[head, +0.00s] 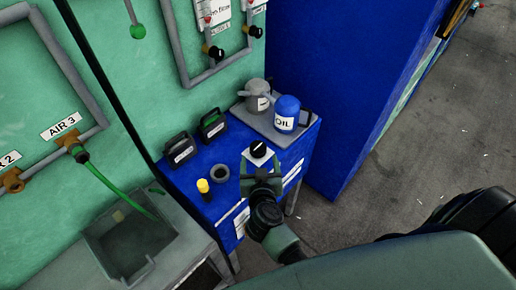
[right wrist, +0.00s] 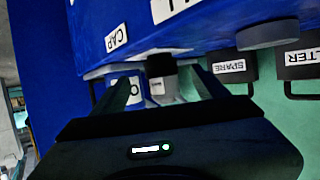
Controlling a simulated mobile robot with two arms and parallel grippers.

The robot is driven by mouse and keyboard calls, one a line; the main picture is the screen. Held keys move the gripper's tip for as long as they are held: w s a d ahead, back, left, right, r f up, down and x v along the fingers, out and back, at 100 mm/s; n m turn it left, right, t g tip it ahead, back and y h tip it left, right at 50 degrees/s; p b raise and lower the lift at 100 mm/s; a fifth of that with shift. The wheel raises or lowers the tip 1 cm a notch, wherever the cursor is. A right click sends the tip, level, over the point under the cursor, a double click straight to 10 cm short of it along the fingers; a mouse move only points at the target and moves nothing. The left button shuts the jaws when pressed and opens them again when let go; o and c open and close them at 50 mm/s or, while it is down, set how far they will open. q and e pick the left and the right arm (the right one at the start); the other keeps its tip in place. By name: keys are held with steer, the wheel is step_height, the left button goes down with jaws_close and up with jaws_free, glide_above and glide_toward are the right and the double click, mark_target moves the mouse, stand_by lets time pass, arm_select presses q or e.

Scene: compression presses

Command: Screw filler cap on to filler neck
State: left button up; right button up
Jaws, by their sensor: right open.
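A round black cap (head: 258,149) sits over a pale patch near the front right of the blue bench. My right gripper (head: 260,165) is open, with its fingers on either side of the cap's near side. In the right wrist view the dark cap (right wrist: 160,65) shows between the two open finger tips (right wrist: 163,85), with a pale grey part against it; I cannot tell whether the fingers touch it. A label reading CAP (right wrist: 116,38) is on the bench edge. I cannot pick out the filler neck with certainty. My left gripper is not in view.
The blue bench (head: 200,190) also holds a blue OIL can (head: 287,112) and a grey can (head: 257,97) on a tray, two black boxes (head: 180,149), a dark ring (head: 220,173) and a yellow-topped item (head: 203,186). A tall blue wall (head: 345,80) stands right.

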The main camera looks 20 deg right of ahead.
mark_target(258, 154)
steer(key=x, duration=0.7)
steer(key=shift+w, duration=0.2)
steer(key=c, duration=1.6)
